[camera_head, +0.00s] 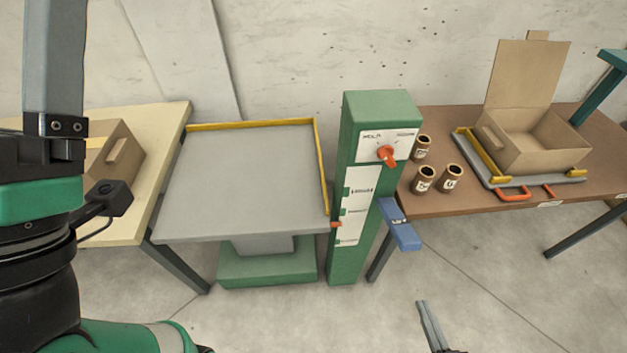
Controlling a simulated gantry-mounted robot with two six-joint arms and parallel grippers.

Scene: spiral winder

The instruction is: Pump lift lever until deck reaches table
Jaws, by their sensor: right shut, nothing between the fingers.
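The grey lift deck (235,180) has yellow rails along its back and right edges. It stands over a green base (268,267), beside the cream table (165,122); I cannot tell whether their tops are level. The green lift column (347,265) carries a red knob (387,154) and a white scale, with a red pointer (336,224) low beside the scale. The blue lever (400,226) sticks out from the column's right side. My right gripper (426,312) is shut and empty, below and apart from the lever. My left gripper (55,60) is large at the left; its fingertips are out of frame.
A brown table (470,204) at the right holds several labelled brown cans (449,177) and an open cardboard box (535,140) on a grey tray with yellow rails and red handles. A cardboard box (120,150) sits on the cream table. Floor around my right gripper is clear.

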